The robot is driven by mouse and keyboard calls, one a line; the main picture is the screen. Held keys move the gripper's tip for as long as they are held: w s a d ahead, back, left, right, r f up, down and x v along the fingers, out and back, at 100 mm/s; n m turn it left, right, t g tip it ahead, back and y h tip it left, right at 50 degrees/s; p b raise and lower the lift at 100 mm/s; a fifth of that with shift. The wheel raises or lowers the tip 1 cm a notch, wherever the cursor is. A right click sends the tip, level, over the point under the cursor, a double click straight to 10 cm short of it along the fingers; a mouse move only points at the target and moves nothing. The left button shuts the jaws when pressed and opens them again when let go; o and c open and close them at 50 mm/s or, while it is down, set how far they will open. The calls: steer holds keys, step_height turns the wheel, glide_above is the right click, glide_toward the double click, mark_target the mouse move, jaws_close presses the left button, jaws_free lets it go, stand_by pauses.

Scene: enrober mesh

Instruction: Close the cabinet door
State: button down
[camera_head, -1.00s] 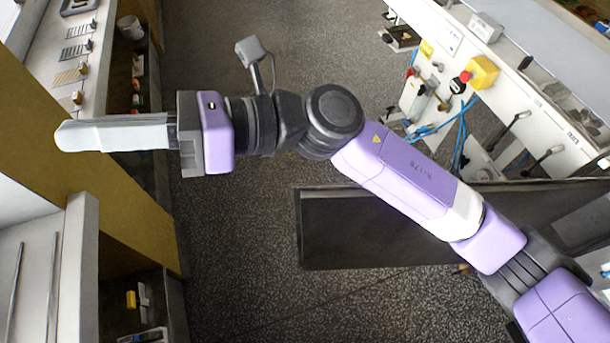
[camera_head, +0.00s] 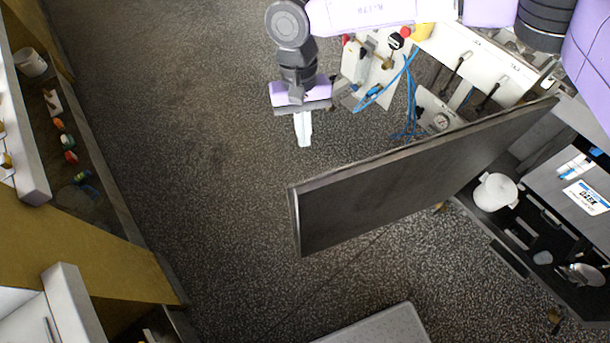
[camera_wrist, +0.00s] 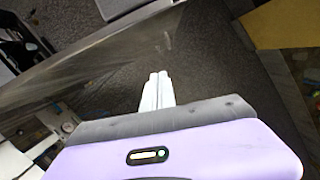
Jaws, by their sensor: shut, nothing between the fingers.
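The cabinet door (camera_head: 400,185) is a dark grey panel that stands open, swung out over the floor from the cabinet (camera_head: 565,235) at the right of the head view. My gripper (camera_head: 304,138) is shut and empty. In the head view it is just above the door's free end in the picture, with its white fingers pointing down the picture. In the wrist view the fingers (camera_wrist: 155,92) are together, and the door (camera_wrist: 95,70) runs across the left and upper part. I cannot tell whether the fingers touch the door.
A white pot (camera_head: 495,192) sits in the open cabinet. A white machine panel (camera_head: 480,65) with blue hoses (camera_head: 385,92) lies behind the door. A pale grey slab (camera_head: 380,326) is at the bottom. A yellow-sided counter (camera_head: 90,255) is at the left, with free floor between.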

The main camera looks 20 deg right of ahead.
mark_target(317, 181)
steer(key=shift+n, duration=0.9)
steer(key=s+f+p, duration=0.1)
steer(key=s+f, duration=0.1)
steer(key=f, duration=0.1)
steer(key=s+f+p, duration=0.2)
steer(key=f, duration=0.1)
steer(key=s+f+p, duration=0.1)
steer(key=s+f, duration=0.2)
steer(key=shift+d+f+p, duration=0.3)
steer(key=shift+d+p, duration=0.1)
steer(key=shift+s, duration=0.1)
